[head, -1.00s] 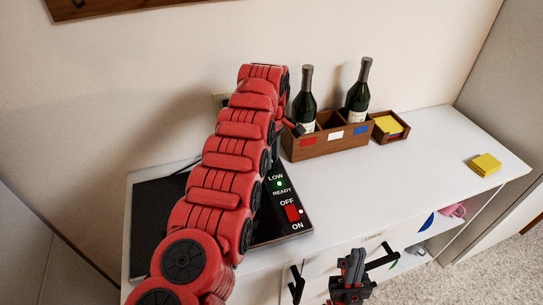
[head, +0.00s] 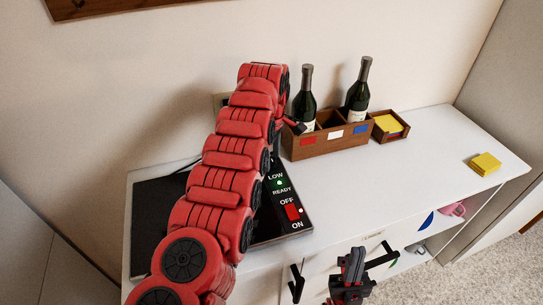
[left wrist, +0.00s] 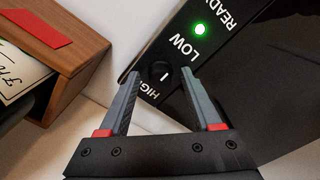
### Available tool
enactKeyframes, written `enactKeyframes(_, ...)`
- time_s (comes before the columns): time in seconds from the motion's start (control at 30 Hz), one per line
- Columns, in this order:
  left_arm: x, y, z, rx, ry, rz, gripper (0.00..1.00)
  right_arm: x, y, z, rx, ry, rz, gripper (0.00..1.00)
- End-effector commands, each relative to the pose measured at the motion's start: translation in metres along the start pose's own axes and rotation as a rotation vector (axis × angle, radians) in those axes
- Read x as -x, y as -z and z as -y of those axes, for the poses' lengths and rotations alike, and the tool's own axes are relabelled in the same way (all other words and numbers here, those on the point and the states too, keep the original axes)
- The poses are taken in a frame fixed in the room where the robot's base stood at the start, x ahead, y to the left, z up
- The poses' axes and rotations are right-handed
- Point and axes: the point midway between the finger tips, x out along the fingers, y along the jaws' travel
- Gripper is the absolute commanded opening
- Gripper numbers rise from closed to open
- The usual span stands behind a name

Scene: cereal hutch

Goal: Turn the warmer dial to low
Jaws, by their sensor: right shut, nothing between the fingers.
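The warmer (head: 155,210) is a black plate with a control strip on the white cabinet top. In the left wrist view its small round black dial (left wrist: 159,73) with a white mark sits beside the words LOW and HIGH. Which label the mark points at is hard to tell. My left gripper (left wrist: 161,80) is open, with its fingertips on either side of the dial; contact is unclear. In the head view my left arm hides the dial and most of that gripper. My right gripper (head: 352,263) is shut and empty in front of the cabinet.
A green lamp (left wrist: 200,29) is lit by READY. A red OFF/ON switch (head: 292,212) is on the strip. A wooden box (head: 310,145) with two bottles stands behind, near my left gripper. A smaller box (head: 389,128) and yellow block (head: 485,163) are right. The cabinet top between is clear.

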Motion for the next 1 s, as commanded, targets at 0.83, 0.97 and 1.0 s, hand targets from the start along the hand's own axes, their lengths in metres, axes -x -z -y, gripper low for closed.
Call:
enactKeyframes(0.83, 0.124, 0.0, 0.0, 0.0, 0.001, 0.0, 0.65, -0.091, 0.015, -0.004, 0.0, 0.0, 0.0, 0.0)
enactKeyframes(0.97, 0.147, 0.0, 0.001, 0.0, 0.003, 0.001, 0.65, -0.114, 0.019, -0.006, 0.0, 0.0, 0.0, 0.0)
enactKeyframes(1.0, 0.153, 0.0, 0.001, 0.0, 0.002, 0.0, 0.65, -0.119, 0.02, -0.006, 0.0, 0.0, 0.0, 0.0)
